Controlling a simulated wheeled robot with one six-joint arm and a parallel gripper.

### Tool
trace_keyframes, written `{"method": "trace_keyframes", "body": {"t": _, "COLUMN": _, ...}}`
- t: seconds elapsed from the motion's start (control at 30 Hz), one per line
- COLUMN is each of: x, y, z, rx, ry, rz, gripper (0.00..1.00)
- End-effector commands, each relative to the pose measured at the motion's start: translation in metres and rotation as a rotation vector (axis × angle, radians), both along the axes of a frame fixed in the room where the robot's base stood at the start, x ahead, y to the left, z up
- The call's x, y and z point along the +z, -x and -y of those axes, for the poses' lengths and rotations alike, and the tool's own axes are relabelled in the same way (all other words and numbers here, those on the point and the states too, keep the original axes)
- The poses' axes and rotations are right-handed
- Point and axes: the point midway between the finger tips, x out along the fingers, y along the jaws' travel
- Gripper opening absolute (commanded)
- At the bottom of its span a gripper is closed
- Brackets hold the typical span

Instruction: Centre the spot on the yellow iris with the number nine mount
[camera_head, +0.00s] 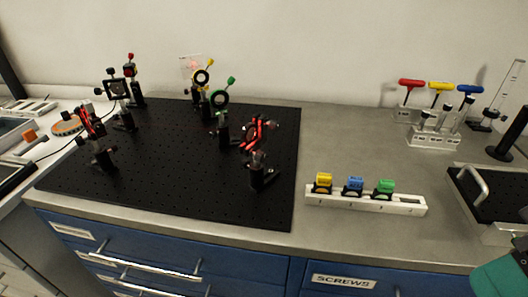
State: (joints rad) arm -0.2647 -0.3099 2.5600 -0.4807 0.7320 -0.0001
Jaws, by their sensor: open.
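The yellow iris (201,77) stands upright on a post at the back of the black breadboard, with a yellow knob at its upper right. A faint reddish spot (194,66) shows on a pale card (187,72) behind it, above and left of the ring's middle. Several optic mounts stand on the board: a red and black mount (92,121) at left, a square black mount (116,89), a red and black mount (258,133) at right, and a dark mount (258,171) in front. No number is readable, so I cannot tell which is number nine.
A green iris (219,99) stands just in front of the yellow one. The breadboard (180,190) has a clear front. A white rack (365,201) holds yellow, blue and green pieces. Coloured T-handle tools (411,84) and a handled tray (490,215) are at right.

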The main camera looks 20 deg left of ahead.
Motion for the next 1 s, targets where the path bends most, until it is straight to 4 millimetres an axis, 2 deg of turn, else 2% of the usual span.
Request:
{"method": "trace_keyframes", "body": {"t": 0.47, "x": 0.0, "y": 0.0, "z": 0.0, "rx": 0.0, "ry": -0.001, "rz": 0.001, "gripper": 0.44}}
{"method": "trace_keyframes", "body": {"t": 0.57, "x": -0.008, "y": -0.003, "z": -0.006, "rx": 0.008, "ry": -0.028, "rz": 0.014, "gripper": 0.44}}
{"method": "trace_keyframes", "body": {"t": 0.67, "x": -0.027, "y": -0.011, "z": -0.025, "rx": 0.032, "ry": -0.121, "rz": 0.056, "gripper": 0.44}}
{"method": "trace_keyframes", "body": {"t": 0.8, "x": -0.055, "y": -0.029, "z": -0.069, "rx": 0.07, "ry": -0.373, "rz": 0.159, "gripper": 0.44}}
{"method": "trace_keyframes", "body": {"t": 0.9, "x": -0.062, "y": -0.042, "z": -0.099, "rx": 0.075, "ry": -0.589, "rz": 0.233, "gripper": 0.44}}
{"method": "trace_keyframes", "body": {"t": 1.0, "x": -0.06, "y": -0.052, "z": -0.118, "rx": 0.056, "ry": -0.792, "rz": 0.294, "gripper": 0.44}}
